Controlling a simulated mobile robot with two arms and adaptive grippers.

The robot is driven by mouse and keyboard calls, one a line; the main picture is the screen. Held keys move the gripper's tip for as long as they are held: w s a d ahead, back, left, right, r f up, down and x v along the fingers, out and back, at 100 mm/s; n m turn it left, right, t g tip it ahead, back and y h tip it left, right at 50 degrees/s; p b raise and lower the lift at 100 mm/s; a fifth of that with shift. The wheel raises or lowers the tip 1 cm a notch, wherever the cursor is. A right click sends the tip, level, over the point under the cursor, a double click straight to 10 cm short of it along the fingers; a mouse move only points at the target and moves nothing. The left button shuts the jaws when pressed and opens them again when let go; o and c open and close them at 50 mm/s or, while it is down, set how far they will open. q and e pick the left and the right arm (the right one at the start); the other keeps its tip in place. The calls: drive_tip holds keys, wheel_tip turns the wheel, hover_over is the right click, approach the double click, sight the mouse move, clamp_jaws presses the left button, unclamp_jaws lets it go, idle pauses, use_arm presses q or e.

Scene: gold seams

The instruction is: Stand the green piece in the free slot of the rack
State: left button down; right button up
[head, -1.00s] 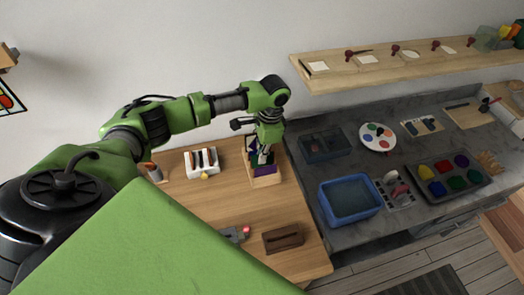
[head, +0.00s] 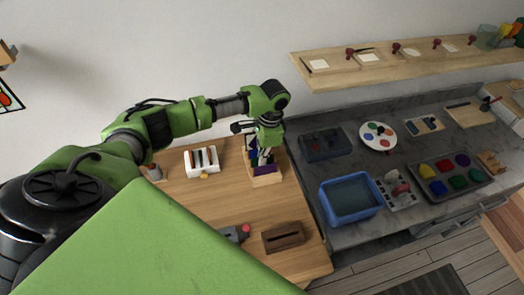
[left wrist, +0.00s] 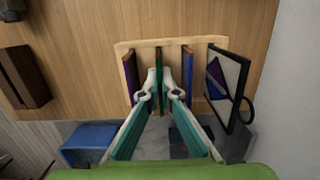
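The wooden rack (head: 266,180) stands on the wooden table near the wall; its slotted frame also shows in the left wrist view (left wrist: 122,50). It holds a purple piece (left wrist: 131,76) on the left and a blue piece (left wrist: 187,76) on the right. The green piece (left wrist: 158,56) is a thin dark edge between them, upright in the middle slot. My left gripper (head: 266,158) is over the rack. In the left wrist view its fingertips (left wrist: 158,84) are close together on both sides of the green piece and seem closed on it. My right gripper is out of view.
A black-framed panel (left wrist: 226,80) stands beside the rack. A white holder (head: 202,170) is left of it, a dark brown block (head: 283,237) in front. A blue bin (head: 350,198) stands on the grey counter. The table between is clear.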

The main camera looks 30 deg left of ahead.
use_arm(q)
drive_tip(key=shift+f+p, duration=0.15)
drive_tip(key=shift+p, duration=0.25)
idle(0.6)
drive_tip(key=c, duration=2.2)
unclamp_jaws()
drive_tip(key=shift+o, duration=0.3)
drive_tip(key=o, duration=0.4)
